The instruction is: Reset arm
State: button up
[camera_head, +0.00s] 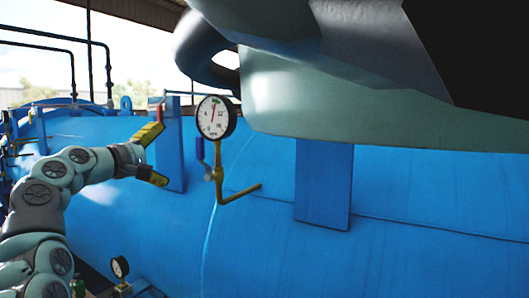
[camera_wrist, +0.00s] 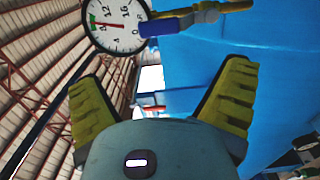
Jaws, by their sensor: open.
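My arm comes in from the lower left in the head view. My gripper (camera_head: 150,155) has yellow ridged fingers spread apart, with nothing between them. It is in front of the blue tank, to the left of the round pressure gauge (camera_head: 213,117). In the wrist view, my gripper (camera_wrist: 165,100) also shows open and empty. The gauge (camera_wrist: 116,24) appears there at the top left, beyond the fingertips, with a blue valve handle (camera_wrist: 165,26) beside it. In the head view the blue handle (camera_head: 199,148) hangs down next to the brass pipe (camera_head: 220,185) below the gauge.
The large blue tank (camera_head: 260,230) fills most of the head view. A second, smaller gauge (camera_head: 120,267) stands low at the left. Dark pipes (camera_head: 89,60) rise at the back left. A pale curved body (camera_head: 330,105) covers the upper right.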

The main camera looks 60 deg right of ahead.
jog(key=shift+a, duration=0.45)
jog(key=shift+w, duration=0.1)
